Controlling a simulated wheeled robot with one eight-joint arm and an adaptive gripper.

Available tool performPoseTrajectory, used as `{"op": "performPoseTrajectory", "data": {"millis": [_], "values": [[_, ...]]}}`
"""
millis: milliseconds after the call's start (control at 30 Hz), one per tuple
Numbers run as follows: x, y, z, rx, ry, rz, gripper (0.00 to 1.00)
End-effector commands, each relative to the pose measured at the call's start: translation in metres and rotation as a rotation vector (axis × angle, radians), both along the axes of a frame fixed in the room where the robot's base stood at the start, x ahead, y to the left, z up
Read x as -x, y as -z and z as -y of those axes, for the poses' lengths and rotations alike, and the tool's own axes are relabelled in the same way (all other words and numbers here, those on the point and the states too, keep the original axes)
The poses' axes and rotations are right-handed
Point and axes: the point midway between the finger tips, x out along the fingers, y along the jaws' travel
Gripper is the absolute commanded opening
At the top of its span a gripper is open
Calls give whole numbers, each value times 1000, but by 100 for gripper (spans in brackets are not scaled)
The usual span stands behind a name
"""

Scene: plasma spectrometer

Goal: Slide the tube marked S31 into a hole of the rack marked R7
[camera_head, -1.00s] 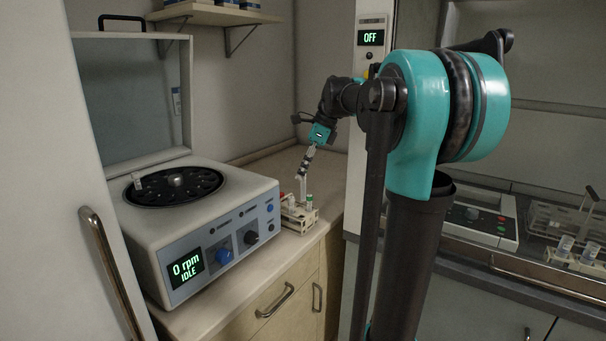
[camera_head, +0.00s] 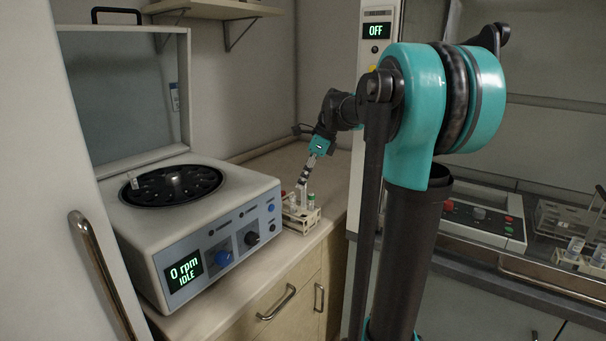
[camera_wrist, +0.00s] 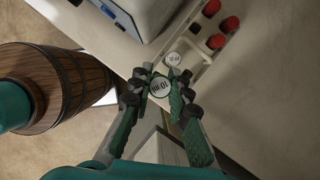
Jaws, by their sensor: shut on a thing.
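My gripper (camera_head: 307,173) points down over the small pale rack (camera_head: 303,222) beside the centrifuge. In the wrist view my gripper (camera_wrist: 160,91) is shut on a tube (camera_wrist: 160,86), seen from above by its round pale cap with dark lettering. In the head view the clear tube (camera_head: 302,196) hangs below the fingers, its lower end at the rack. I cannot tell whether it is inside a hole. I cannot read S31 or R7.
The centrifuge (camera_head: 205,235) stands just left of the rack, its lid raised, display reading 0 rpm IDLE. Several red caps (camera_wrist: 229,25) show beyond the held tube. The counter's front edge is close to the rack. Another rack (camera_head: 580,262) with tubes stands far right.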

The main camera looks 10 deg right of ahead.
Motion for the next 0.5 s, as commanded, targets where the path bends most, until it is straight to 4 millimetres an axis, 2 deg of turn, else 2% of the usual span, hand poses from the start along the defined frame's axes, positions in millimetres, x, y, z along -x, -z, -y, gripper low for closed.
{"op": "performPoseTrajectory", "data": {"millis": [500], "values": [[0,6,0,0,0,0,0]]}}
